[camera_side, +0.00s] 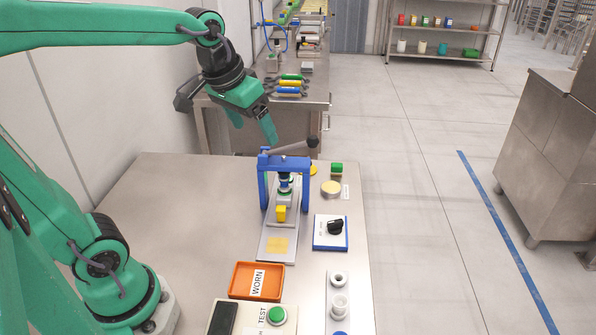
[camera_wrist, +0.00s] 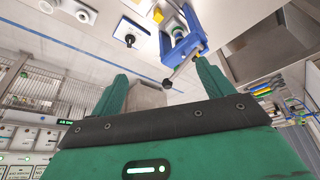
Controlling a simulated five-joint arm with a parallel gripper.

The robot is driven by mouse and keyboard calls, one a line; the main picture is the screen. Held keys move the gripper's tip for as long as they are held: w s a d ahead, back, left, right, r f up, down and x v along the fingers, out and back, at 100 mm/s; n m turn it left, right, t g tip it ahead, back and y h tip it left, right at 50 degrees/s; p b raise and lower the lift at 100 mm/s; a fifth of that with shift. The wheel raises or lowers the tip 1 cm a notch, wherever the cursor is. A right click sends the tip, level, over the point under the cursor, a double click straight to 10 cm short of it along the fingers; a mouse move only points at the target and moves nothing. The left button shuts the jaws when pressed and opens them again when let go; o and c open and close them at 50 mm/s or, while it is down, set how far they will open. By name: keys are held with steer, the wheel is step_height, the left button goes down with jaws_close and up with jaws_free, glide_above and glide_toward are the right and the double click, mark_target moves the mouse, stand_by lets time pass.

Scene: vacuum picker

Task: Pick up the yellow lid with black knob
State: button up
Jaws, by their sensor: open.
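A yellow piece (camera_side: 313,169) shows just behind the right post of the blue press in the side view, partly hidden. It may be the yellow lid, but I cannot make out a black knob on it. My gripper (camera_side: 252,129) is open and empty, above the far side of the table, behind and left of the press top. In the wrist view my gripper (camera_wrist: 163,84) has its fingers wide apart, with nothing held between them. I cannot identify the lid in the wrist view.
The blue press (camera_side: 263,190) stands close by, its lever (camera_side: 288,148) reaching up right. A round pale-yellow-topped piece (camera_side: 331,187), a green block (camera_side: 337,169) and a dial box (camera_side: 331,240) stand right of it. An orange tray (camera_side: 240,281) lies in front. The table's left side is clear.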

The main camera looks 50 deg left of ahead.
steer(key=w+a+f+n+g, duration=0.1)
steer(key=w+a+f, duration=0.2)
steer(key=w, duration=0.5)
steer(key=w+a+f+n+g, duration=0.1)
steer(key=w+a+f, duration=0.15)
steer(key=w, duration=0.65)
steer(key=w+a+f, duration=0.2)
steer(key=w+f, duration=0.1)
steer(key=f, duration=0.1)
steer(key=w+a+f+n+g, duration=0.1)
steer(key=w+a+f, duration=0.2)
steer(key=f, duration=0.2)
steer(key=w+a+f+n+g, duration=0.1)
steer(key=w+a+f, duration=0.2)
steer(key=f, duration=0.1)
steer(key=shift+w+a+f, duration=0.15)
steer(key=shift+w+f, duration=0.15)
steer(key=shift+f, duration=0.1)
steer(key=shift+w+a+f+n, duration=0.2)
steer(key=shift+f+n, duration=0.1)
steer(key=shift+f, duration=1.5)
steer(key=shift+f, duration=2.6)
